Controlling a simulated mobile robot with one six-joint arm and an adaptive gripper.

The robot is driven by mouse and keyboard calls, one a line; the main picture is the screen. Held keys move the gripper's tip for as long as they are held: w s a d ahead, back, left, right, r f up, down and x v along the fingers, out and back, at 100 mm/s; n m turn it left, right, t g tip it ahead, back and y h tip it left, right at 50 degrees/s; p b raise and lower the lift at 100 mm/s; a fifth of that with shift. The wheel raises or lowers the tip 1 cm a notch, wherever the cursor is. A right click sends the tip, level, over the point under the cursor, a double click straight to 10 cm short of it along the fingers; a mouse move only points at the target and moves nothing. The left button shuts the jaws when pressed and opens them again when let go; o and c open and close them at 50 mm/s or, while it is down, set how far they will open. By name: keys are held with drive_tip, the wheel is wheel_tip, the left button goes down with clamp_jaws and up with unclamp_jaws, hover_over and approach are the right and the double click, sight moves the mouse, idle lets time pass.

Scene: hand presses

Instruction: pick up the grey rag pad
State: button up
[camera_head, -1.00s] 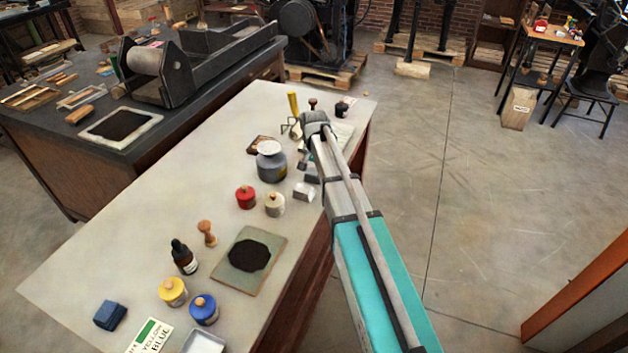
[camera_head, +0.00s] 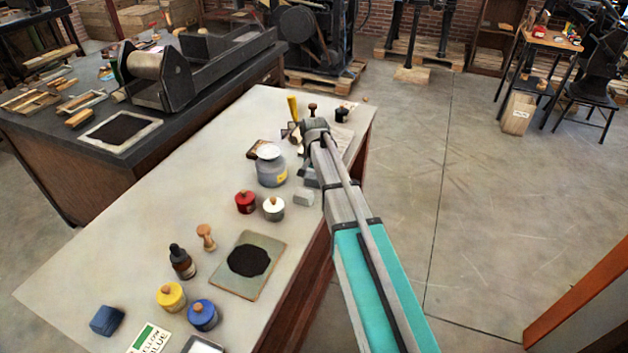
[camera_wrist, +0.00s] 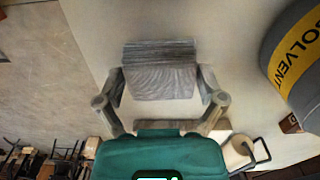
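The grey rag pad (camera_head: 303,198) lies on the pale table near its right edge. In the wrist view the pad (camera_wrist: 160,78) is a grey, streaked block between my two fingers. My gripper (camera_head: 310,180) hangs just behind and above the pad in the head view. In the wrist view my gripper (camera_wrist: 161,82) is open, one finger by each end of the pad. Any gap there is too small to judge. The arm hides part of the fingers in the head view.
A grey solvent can (camera_head: 271,168) stands close left of the pad, large in the wrist view (camera_wrist: 300,60). Red (camera_head: 245,201) and white-lidded (camera_head: 273,208) jars stand nearer. The table's right edge is close.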

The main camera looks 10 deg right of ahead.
drive_tip(key=c, duration=0.3)
drive_tip(key=shift+r, duration=0.2)
wheel_tip(320, 180, up, 2)
drive_tip(key=p, duration=0.2)
drive_tip(key=shift+r+p, duration=0.1)
drive_tip(key=shift+p, duration=0.25)
drive_tip(key=s+d+r+p, duration=0.1)
drive_tip(key=s+r+p, duration=0.2)
drive_tip(key=s, duration=0.1)
drive_tip(key=s+d+r+p, duration=0.1)
drive_tip(key=s+r+p, duration=0.3)
drive_tip(key=s, duration=0.1)
drive_tip(key=s+d+r+p, duration=0.1)
drive_tip(key=s+r+p, duration=0.2)
drive_tip(key=s, duration=0.1)
drive_tip(key=shift+s+r, duration=0.2)
drive_tip(key=shift+s, duration=0.15)
